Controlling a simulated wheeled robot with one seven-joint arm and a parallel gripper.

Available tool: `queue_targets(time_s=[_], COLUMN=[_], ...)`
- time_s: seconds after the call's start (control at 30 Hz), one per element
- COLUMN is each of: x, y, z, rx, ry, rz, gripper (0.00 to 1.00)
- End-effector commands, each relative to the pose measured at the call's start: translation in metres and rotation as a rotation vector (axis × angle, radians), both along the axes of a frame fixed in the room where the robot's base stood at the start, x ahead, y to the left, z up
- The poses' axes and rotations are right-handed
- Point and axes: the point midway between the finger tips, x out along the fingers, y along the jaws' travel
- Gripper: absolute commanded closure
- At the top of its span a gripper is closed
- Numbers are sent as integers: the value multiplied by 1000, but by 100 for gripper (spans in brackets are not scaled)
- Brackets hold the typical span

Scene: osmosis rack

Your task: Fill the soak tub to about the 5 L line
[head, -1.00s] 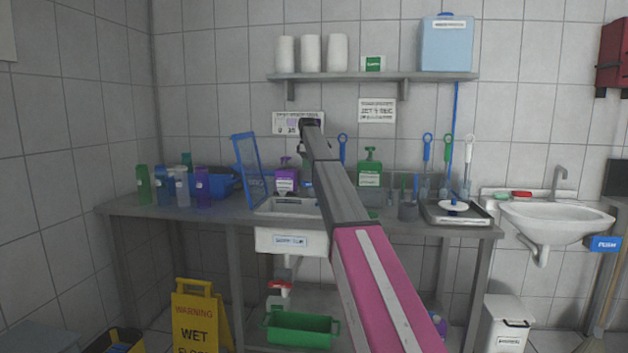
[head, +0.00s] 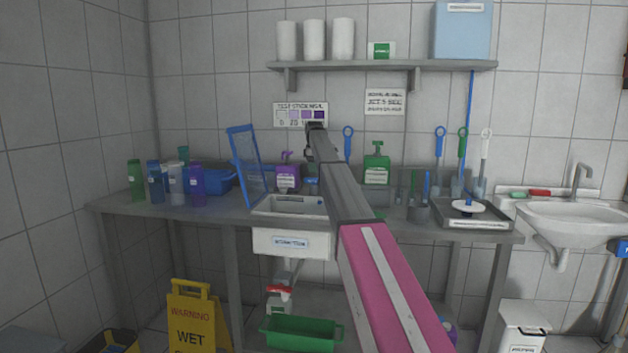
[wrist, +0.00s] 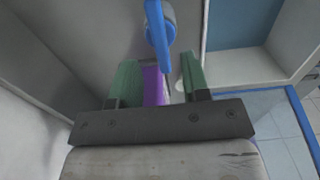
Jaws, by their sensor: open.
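The white soak tub (head: 262,241) is set into the grey bench in the head view, with a label on its front. Its inside is mostly hidden, so I cannot tell its water level or see a 5 L line. My gripper (wrist: 157,78) is open in the wrist view, with two green fingers apart. A blue rounded part (wrist: 160,26) is just beyond the fingers; I cannot tell what it is. A purple thing (wrist: 152,88) shows between the fingers, with no clear contact.
A blue-framed screen (head: 240,148), purple bottle (head: 288,178) and green bottle (head: 376,168) stand around the tub. Several bottles are at left. A tray (head: 478,223) and hand basin (head: 570,215) are at right. A yellow wet-floor sign (head: 190,315) stands on the floor.

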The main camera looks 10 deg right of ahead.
Motion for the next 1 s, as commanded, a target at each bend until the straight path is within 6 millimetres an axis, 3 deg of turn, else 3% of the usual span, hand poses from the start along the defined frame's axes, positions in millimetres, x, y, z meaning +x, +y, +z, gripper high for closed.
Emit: queue_targets(time_s=[0.1, 0.3, 0.6, 0.63, 0.7, 1.0], x=[-1, 0, 0, 0, 0, 0], y=[0, 0, 0, 0, 0, 0], z=[-24, -48, -52, -52, -52, -51], rx=[0, 0, 0, 0, 0, 0], ry=[2, 1, 0, 0, 0, 0], rz=[0, 0, 0, 0, 0, -68], gripper=[57, 57, 57, 61, 84, 86])
